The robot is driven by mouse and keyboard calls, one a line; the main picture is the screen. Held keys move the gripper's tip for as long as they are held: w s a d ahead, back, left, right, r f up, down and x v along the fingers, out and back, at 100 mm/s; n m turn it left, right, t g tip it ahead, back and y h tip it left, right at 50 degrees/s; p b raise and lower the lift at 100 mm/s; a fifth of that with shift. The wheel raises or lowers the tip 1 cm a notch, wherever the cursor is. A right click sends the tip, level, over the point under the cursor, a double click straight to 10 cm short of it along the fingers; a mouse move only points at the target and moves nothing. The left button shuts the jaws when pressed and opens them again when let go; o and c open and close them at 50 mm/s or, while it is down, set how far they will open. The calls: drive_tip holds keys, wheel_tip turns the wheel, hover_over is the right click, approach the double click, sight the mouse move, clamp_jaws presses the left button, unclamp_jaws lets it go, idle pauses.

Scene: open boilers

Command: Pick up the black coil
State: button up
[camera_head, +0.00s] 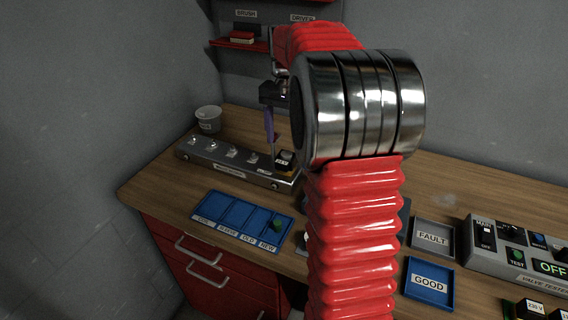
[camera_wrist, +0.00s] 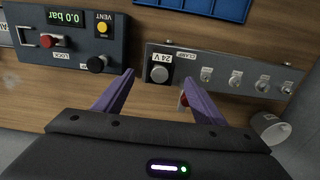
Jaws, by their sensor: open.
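The black coil (camera_head: 285,161) sits at the right end of the grey metal manifold (camera_head: 222,168) on the workbench. It has a white 24 V label and a metal nut on top. In the wrist view the coil (camera_wrist: 160,67) shows between and just beyond the purple fingertips. My gripper (camera_wrist: 158,77) is open and empty, its fingers spread to either side of the coil. In the head view my gripper (camera_head: 270,142) points down above the manifold beside the coil; one finger hides the other. I cannot tell the exact gap between fingertips and coil.
A blue compartment tray (camera_head: 240,218) holding a green piece lies in front. FAULT (camera_head: 432,252) and GOOD (camera_head: 429,294) trays and a valve tester (camera_head: 520,255) stand right. A white cup (camera_head: 208,113) is back left. A pressure box (camera_wrist: 80,38) is beside the manifold. A shelf (camera_head: 240,44) hangs behind.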

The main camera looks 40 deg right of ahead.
sight(286, 155)
drive_tip(key=shift+f, duration=0.15)
drive_tip(key=shift+s+a+f, duration=0.1)
drive_tip(key=shift+f, duration=2.45)
drive_tip(key=c, duration=1.2)
